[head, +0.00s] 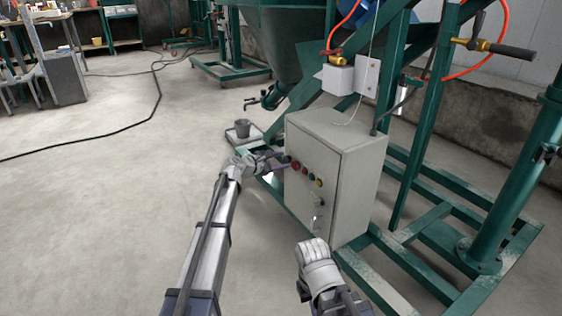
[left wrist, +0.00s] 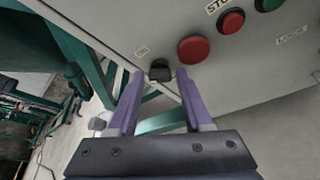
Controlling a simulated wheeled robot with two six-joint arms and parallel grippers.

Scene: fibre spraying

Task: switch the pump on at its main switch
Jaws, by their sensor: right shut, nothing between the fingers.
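The pump's grey control box (head: 345,150) stands on a green frame, with a row of buttons on its front. A small black knob (left wrist: 160,70), which looks like the main switch, sits at the end of the row beside a large red button (left wrist: 194,49); a small label above it is too blurred to read. My left gripper (head: 282,161) is at this end of the panel. In the left wrist view my left gripper (left wrist: 160,88) is open, with the knob between its fingertips; I cannot tell whether they touch it. My right gripper (head: 317,224) is shut and empty, low before the box.
A smaller red button (left wrist: 231,21) and a green button (left wrist: 268,5) follow along the panel. A black cable (head: 155,100) crosses the open floor at left. Green frame beams (head: 410,280) lie at right.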

